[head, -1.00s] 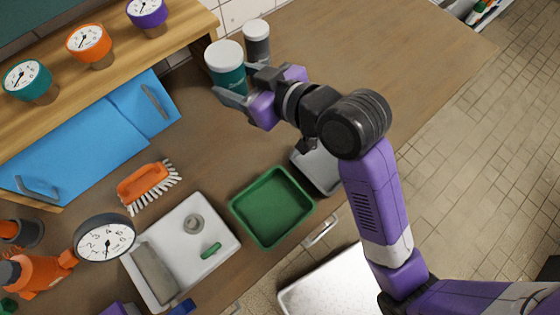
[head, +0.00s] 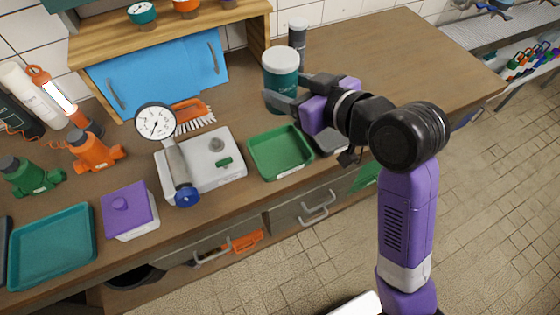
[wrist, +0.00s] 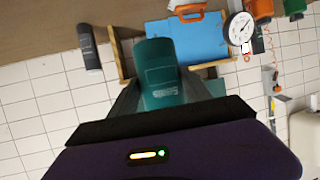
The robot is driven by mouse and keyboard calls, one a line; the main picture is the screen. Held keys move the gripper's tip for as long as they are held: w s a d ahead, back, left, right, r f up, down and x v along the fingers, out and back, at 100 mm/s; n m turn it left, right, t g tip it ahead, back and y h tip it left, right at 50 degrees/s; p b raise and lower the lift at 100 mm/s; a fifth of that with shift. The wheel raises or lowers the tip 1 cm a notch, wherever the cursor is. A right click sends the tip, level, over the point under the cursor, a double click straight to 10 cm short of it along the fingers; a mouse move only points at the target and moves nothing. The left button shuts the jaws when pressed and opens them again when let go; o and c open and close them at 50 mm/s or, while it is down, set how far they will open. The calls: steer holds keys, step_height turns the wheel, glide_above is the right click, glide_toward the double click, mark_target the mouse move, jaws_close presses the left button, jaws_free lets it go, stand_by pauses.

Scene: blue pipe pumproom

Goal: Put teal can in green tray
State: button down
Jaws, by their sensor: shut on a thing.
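The teal can (head: 281,72) has a white lid and stands upright in my gripper (head: 284,101), near the back of the bench. In the wrist view the teal can (wrist: 161,75) sits between the two fingers, which are shut on it. Whether its base touches the bench cannot be told. The green tray (head: 281,152) lies on the bench in front of the can, toward the front edge, and is empty.
A grey can (head: 298,40) stands just behind the teal can. A white scale-like tray (head: 200,172) with a gauge (head: 156,121) is left of the green tray. A grey tray (head: 330,141) adjoins its right side. The bench's right part (head: 400,50) is clear.

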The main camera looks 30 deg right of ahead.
steer(key=f, duration=1.9)
steer(key=shift+w+f, duration=0.2)
steer(key=shift+f, duration=0.1)
steer(key=shift+a+f, duration=0.1)
steer(key=shift+f, duration=0.1)
steer(key=shift+c, duration=2.4)
jaws_free()
steer(key=shift+r, duration=0.25)
steer(key=shift+s, duration=0.3)
steer(key=b+v, duration=0.2)
steer(key=v, duration=0.9)
steer(key=shift+s+r, duration=0.15)
steer(key=shift+s, duration=0.05)
